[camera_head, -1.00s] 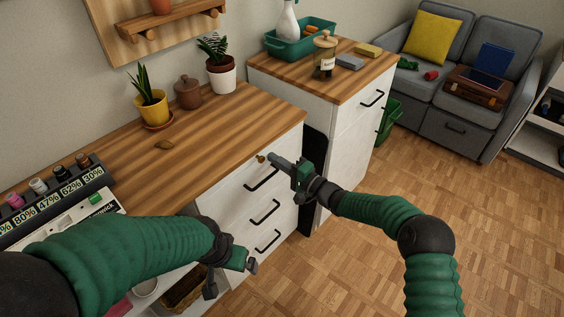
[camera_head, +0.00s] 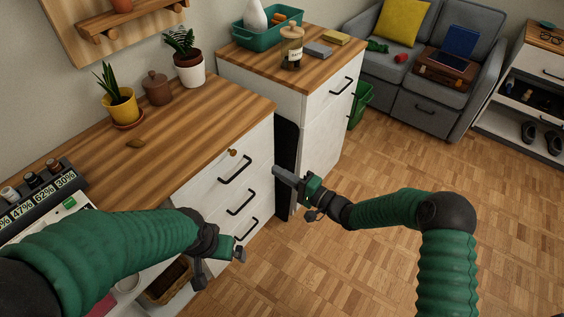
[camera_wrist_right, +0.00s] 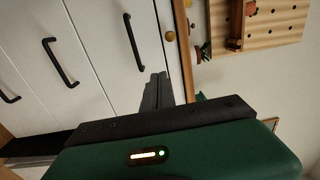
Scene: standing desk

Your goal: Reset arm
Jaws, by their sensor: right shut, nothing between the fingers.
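My right gripper (camera_head: 280,173) is shut and empty, held in the air in front of the white drawer cabinet (camera_head: 207,186). In the right wrist view its closed fingers (camera_wrist_right: 157,90) show against the pale drawer fronts, beside a brass knob (camera_wrist_right: 170,36). The knob (camera_head: 232,152) also shows in the head view, up and left of the fingers; they appear apart. My left gripper (camera_head: 236,248) hangs at the lower middle in front of the cabinet's lower part. It is seen from above, and its finger opening is not clear.
The wooden desktop (camera_head: 190,125) carries a yellow plant pot (camera_head: 122,108), a brown lidded jar (camera_head: 157,90) and a white plant pot (camera_head: 189,72). A second cabinet (camera_head: 322,110) stands behind. Black drawer handles (camera_head: 236,169) stick out. The parquet floor (camera_head: 400,165) at right is free.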

